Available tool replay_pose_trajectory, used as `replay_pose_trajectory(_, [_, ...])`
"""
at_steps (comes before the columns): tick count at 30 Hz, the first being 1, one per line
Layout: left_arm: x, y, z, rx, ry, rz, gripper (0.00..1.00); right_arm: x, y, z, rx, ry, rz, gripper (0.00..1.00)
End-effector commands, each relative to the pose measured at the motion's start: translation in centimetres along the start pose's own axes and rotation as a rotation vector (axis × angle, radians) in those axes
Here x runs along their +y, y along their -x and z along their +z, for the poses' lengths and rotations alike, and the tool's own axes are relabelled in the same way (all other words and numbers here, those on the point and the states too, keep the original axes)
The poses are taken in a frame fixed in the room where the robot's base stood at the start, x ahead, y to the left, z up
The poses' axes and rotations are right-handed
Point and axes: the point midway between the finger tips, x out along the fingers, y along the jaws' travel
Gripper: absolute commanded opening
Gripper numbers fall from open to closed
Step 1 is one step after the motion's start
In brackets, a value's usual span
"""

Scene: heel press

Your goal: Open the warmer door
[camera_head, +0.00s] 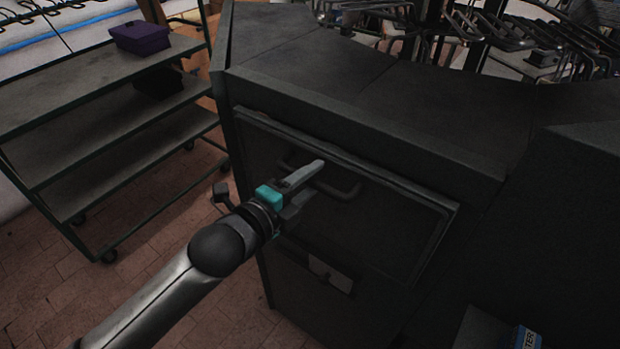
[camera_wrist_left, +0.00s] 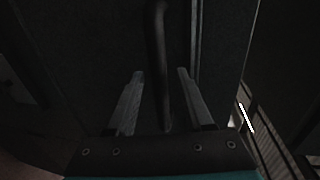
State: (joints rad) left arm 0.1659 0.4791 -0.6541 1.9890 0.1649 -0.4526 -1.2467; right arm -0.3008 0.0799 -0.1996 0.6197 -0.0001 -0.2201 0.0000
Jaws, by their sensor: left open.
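The warmer door (camera_head: 400,227) is a dark panel on the front of a black cabinet, and it looks closed. Its dark bar handle (camera_head: 345,190) runs across the upper part of the door. My left gripper (camera_head: 318,168) is at the handle, covering part of it in the head view. In the left wrist view the handle (camera_wrist_left: 160,60) runs between the two open fingers of my left gripper (camera_wrist_left: 158,85). The fingers stand on either side of the bar with gaps visible. My right gripper is in neither view.
A metal shelf cart (camera_head: 85,85) with a purple box (camera_head: 141,37) stands to the left. The cabinet top (camera_head: 400,85) is bare near the front, with dark metal racks (camera_head: 480,30) behind. A box with a blue label (camera_head: 525,338) is at the bottom right. Brick floor shows at left.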

Motion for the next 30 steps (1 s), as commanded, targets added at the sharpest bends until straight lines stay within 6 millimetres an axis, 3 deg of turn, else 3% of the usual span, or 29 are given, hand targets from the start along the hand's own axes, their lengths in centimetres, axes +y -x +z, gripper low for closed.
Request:
replay_pose_trajectory(8, [0.01,-0.06,-0.02,0.0,0.0,0.0,0.5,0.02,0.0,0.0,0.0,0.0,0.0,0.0])
replay_pose_trajectory(21, [0.03,-0.03,-0.01,0.0,0.0,0.0,0.0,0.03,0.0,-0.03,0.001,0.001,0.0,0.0])
replay_pose_trajectory(30, [0.03,-0.02,-0.01,0.0,0.0,0.001,0.0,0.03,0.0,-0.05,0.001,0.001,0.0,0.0])
